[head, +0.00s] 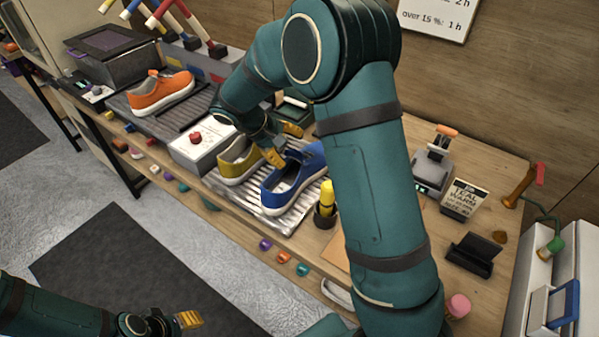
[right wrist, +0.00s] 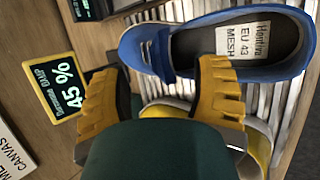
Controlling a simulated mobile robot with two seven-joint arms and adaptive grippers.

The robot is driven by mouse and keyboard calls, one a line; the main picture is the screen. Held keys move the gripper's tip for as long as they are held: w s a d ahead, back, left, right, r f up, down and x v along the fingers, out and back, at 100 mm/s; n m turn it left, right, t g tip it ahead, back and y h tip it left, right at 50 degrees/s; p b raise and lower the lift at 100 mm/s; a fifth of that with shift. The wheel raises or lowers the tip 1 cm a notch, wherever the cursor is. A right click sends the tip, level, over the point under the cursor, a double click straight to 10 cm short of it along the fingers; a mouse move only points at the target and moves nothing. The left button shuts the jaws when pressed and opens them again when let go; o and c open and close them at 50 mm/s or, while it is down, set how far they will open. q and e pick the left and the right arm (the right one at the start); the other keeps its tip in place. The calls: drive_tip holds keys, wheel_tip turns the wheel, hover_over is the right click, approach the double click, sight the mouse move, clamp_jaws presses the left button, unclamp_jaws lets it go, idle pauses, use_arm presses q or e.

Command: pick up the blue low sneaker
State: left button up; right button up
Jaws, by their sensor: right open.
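The blue low sneaker (head: 292,178) stands on a ribbed metal rack on the bench in the head view. In the right wrist view the blue sneaker (right wrist: 215,45) lies just ahead of the fingertips, its insole label showing. My right gripper (head: 281,143) is open above the rack, beside the blue sneaker and over the yellow sneaker (head: 240,160). Its two yellow fingers (right wrist: 165,85) are apart with nothing between them. My left gripper (head: 188,319) is at the lower left, away from the bench; its jaw state is unclear.
The yellow sneaker sits left of the blue one on the rack (head: 272,217). A white box with a red knob (head: 199,150) stands left of them. A yellow-topped brush in a dark cup (head: 326,203) is close on the right. An orange sneaker (head: 160,92) is farther left.

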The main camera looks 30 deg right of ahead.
sight(292, 153)
drive_tip(key=b+x, duration=0.1)
drive_tip(key=x, duration=0.4)
drive_tip(key=shift+a, duration=0.15)
clamp_jaws()
